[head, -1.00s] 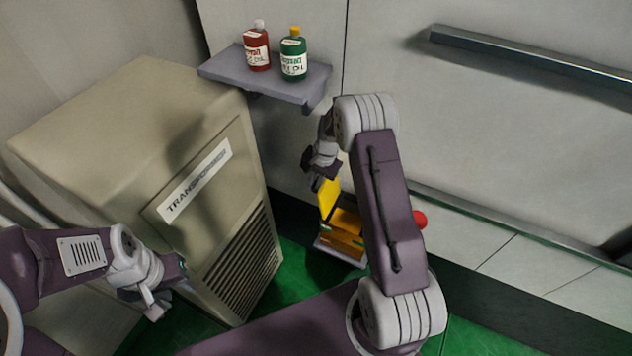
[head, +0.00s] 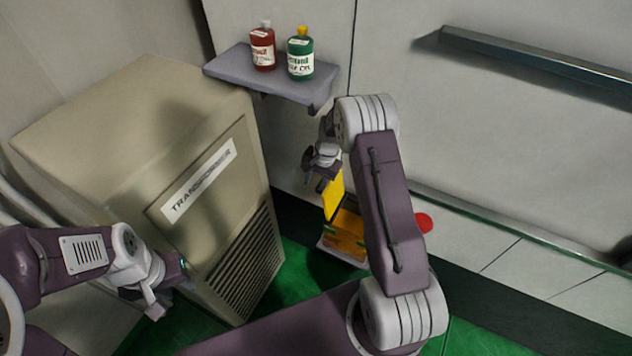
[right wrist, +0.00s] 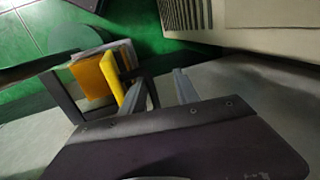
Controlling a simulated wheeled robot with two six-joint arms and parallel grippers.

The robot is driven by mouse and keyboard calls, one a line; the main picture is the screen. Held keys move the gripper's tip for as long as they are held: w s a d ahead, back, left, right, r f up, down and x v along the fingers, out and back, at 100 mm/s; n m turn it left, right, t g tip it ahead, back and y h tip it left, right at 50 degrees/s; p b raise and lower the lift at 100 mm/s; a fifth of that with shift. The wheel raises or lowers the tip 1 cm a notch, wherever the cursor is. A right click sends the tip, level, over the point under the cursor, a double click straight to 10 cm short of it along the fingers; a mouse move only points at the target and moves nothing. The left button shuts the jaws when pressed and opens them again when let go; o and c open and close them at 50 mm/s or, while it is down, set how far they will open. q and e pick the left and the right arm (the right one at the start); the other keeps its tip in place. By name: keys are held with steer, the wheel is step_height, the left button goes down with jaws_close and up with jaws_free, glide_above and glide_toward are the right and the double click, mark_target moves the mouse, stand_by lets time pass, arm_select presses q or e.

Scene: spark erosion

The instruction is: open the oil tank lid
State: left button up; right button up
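The oil tank (head: 345,240) is a low orange-yellow box on the floor behind my right arm. Its yellow lid (head: 333,197) stands steeply raised at the left side of the box. My right gripper (head: 314,172) is just above the lid's upper edge. In the right wrist view, the two grey fingers of the right gripper (right wrist: 168,86) are apart, with nothing seen between them. The yellow lid (right wrist: 127,98) is beside the left finger; I cannot tell if they touch. My left gripper (head: 170,287) is in front of the transformer, its fingers unclear.
A beige transformer cabinet (head: 120,125) stands at left. A shelf (head: 225,72) on the wall holds a red bottle (head: 263,50) and a green bottle (head: 300,60). A red round part (head: 424,223) shows right of my right arm. The green floor (head: 300,285) is partly clear.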

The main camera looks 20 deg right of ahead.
steer(key=shift+d, duration=0.1)
stand_by(0.5)
steer(key=shift+r, duration=0.1)
step_height(320, 180, up, 9)
steer(key=s+d+b, duration=0.1)
steer(key=shift+s, duration=0.2)
steer(key=shift+d, duration=0.1)
steer(key=shift+s, duration=0.1)
steer(key=s+a+n, duration=0.3)
steer(key=s+n, duration=0.2)
steer(key=s, duration=0.6)
steer(key=s+a+n+h, duration=0.1)
steer(key=s+a+n, duration=0.3)
steer(key=s, duration=0.6)
steer(key=shift+s+a+r+n, duration=0.2)
steer(key=shift+s+r+n, duration=0.15)
steer(key=shift+s+n, duration=0.05)
